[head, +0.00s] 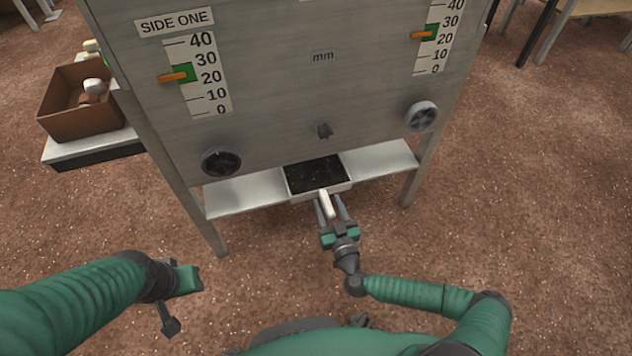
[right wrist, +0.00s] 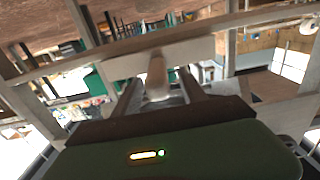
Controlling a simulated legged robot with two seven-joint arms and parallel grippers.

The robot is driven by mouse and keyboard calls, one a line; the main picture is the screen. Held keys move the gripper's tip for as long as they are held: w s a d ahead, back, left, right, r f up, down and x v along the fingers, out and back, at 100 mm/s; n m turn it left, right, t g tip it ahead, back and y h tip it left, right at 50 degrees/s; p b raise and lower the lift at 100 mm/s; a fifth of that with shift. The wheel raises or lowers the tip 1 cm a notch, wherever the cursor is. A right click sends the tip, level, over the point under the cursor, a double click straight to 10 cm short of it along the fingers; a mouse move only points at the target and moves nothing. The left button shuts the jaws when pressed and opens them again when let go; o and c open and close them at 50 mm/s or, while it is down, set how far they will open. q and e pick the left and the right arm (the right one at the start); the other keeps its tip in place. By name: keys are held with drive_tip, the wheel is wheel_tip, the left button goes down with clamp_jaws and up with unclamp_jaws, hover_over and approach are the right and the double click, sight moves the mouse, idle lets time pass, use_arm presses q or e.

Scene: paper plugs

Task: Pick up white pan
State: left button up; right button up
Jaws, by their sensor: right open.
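The white pan (head: 345,187) sits on the metal shelf under the machine panel. Its inside looks black and speckled, and its white handle (head: 327,204) points toward me. My right gripper (head: 328,202) is open, with one finger on each side of the handle. In the right wrist view the handle (right wrist: 157,78) shows between the two spread fingers (right wrist: 160,88), below the pan's pale front wall (right wrist: 190,52). I cannot tell whether a finger touches it. My left gripper (head: 180,300) is over the floor at the lower left, away from the pan; its jaw opening is unclear.
The metal shelf (head: 245,197) runs between the machine's legs, with bare room on both sides of the pan. A brown box (head: 60,120) stands on a low platform at left. The floor in front is clear.

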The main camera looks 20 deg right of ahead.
drive_tip(key=w, duration=0.3)
drive_tip(key=shift+f+b, duration=0.1)
drive_tip(key=shift+b, duration=0.3)
clamp_jaws()
